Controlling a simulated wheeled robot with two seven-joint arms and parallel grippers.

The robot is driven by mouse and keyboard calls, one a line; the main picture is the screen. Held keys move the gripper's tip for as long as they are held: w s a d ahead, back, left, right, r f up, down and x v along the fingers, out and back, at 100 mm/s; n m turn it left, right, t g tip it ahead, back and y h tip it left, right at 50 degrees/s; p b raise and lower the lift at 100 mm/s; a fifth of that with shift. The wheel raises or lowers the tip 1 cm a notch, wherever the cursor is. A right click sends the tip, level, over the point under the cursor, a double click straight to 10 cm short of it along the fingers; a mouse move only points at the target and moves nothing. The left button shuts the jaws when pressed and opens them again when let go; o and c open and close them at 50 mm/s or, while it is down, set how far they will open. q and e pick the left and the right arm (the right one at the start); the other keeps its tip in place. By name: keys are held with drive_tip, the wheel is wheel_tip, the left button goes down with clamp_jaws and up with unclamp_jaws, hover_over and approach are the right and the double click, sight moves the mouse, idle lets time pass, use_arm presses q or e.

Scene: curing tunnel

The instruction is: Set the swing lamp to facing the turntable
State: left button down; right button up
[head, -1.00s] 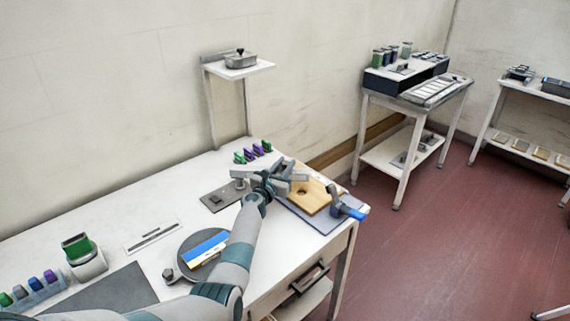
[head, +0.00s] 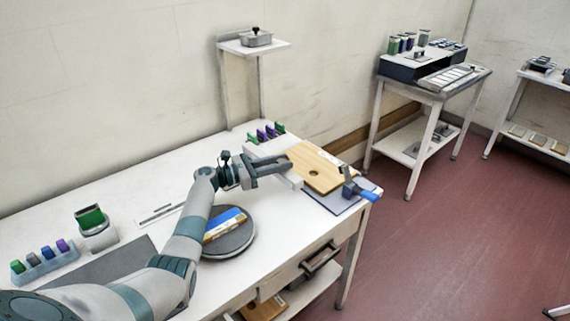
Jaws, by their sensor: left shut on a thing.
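My left gripper (head: 283,172) reaches in over the middle of the bench. It is shut on a pale part of what looks like the swing lamp (head: 291,182). The fingers hide much of this part, and my wrist hides the lamp's base, so I cannot tell exactly which way the lamp faces. The turntable (head: 240,244) is a round grey disc nearer the front, to the left of the gripper. A blue and wood-coloured block (head: 224,224) lies on it, partly behind my forearm. My right gripper is not in view.
A wooden board (head: 328,172) and a blue-handled clamp (head: 357,187) are right of the gripper. Green and purple clips (head: 266,133) stand behind it. A raised shelf (head: 254,48) is at the wall. A green-topped device (head: 95,228) stands at left.

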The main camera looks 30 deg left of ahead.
use_arm(q)
drive_tip(key=shift+s, duration=0.15)
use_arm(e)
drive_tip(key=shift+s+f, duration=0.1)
use_arm(q)
drive_tip(key=c, duration=1.4)
unclamp_jaws()
drive_tip(key=shift+c, duration=0.2)
drive_tip(key=shift+a, duration=0.1)
drive_tip(key=shift+s+a+f, duration=0.1)
drive_tip(key=shift+s+a, duration=0.25)
drive_tip(key=shift+s, duration=0.05)
drive_tip(key=b+v, duration=0.4)
drive_tip(key=v, duration=1.2)
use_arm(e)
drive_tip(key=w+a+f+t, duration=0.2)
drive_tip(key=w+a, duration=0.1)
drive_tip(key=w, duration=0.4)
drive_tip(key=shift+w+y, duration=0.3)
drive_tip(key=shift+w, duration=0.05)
use_arm(q)
drive_tip(key=shift+s+a, duration=0.1)
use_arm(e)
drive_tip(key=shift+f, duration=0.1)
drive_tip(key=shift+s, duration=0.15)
